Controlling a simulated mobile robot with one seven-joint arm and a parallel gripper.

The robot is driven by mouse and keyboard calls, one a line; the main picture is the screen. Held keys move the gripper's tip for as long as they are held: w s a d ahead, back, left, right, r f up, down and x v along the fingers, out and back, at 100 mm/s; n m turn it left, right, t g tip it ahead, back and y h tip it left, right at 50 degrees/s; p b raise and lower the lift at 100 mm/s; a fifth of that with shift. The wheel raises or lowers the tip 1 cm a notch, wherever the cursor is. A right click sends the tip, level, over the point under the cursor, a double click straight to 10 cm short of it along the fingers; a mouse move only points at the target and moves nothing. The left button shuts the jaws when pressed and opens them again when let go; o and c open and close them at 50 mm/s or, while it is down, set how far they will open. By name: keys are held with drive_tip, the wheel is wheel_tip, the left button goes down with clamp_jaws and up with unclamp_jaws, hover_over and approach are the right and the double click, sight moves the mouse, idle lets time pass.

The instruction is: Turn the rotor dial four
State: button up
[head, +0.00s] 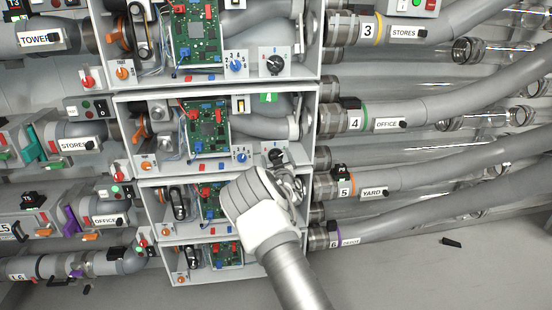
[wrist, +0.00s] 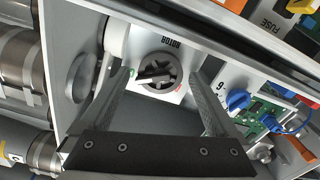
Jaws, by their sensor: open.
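The rotor dial (wrist: 158,72) is a dark round knob on a white plate marked ROTOR in the wrist view. Its pointer bar lies to the left, near a green mark; a red mark lies at its lower right. My gripper (wrist: 160,78) is open, with one finger on each side of the dial and a visible gap to it on both sides. In the head view, a black dial (head: 277,156) shows in the second box from the top, level with pipe 4. My gripper (head: 291,180) is just below and right of it there, with fingertips partly hidden.
A blue dial (wrist: 238,101) and a green circuit board (wrist: 262,125) lie right of my fingers. Box walls and a grey shelf edge (wrist: 235,48) lie close around. Pipe 4 (head: 420,113) leaves the box to the right. My arm covers parts of the lower boxes.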

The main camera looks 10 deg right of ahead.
drive_tip(key=c, duration=1.3)
drive_tip(key=shift+a+f+n+b, duration=0.15)
drive_tip(key=shift+n+b, duration=0.15)
drive_tip(key=shift+b, duration=0.2)
drive_tip(key=n+b, duration=0.2)
drive_tip(key=shift+f+b, duration=0.15)
drive_tip(key=shift+b, duration=0.15)
drive_tip(key=n+b, duration=0.2)
drive_tip(key=b, duration=0.1)
drive_tip(key=shift+a+n, duration=0.15)
drive_tip(key=shift+n, duration=0.15)
drive_tip(key=n+b, duration=0.4)
drive_tip(key=shift+a+f, duration=0.1)
drive_tip(key=shift+n+b, duration=1.2)
drive_tip(key=shift+n, duration=0.1)
